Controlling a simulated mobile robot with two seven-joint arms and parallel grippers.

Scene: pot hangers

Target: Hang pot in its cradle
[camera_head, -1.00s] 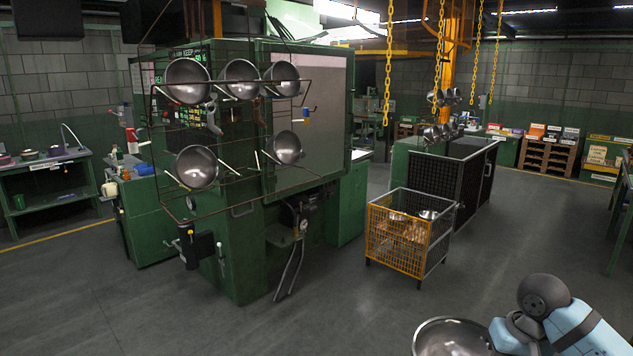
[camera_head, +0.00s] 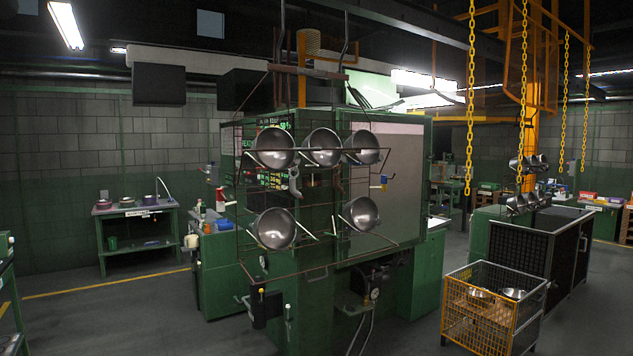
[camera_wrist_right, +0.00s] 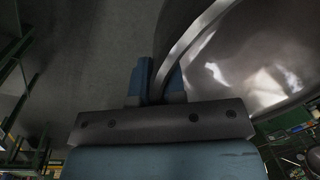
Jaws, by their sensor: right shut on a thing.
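My right gripper (camera_wrist_right: 158,88) is shut on the rim of a shiny metal pot (camera_wrist_right: 255,60) in the right wrist view. The pot fills the upper right of that view, and part of it is cut off. Neither this pot nor my grippers show in the head view. There, a wire hanging rack (camera_head: 288,274) is in front of a green machine. It holds several metal pots, three in the upper row, such as the upper left pot (camera_head: 273,149), and two in the lower row (camera_head: 275,228). The lower row has a gap between its two pots.
The green machine (camera_head: 315,310) stands behind the rack. A yellow-sided wire crate (camera_head: 478,318) with pots in it stands at the lower right. Yellow chains (camera_head: 470,100) hang at the right. A green workbench (camera_head: 140,232) is at the left. Grey floor lies between them.

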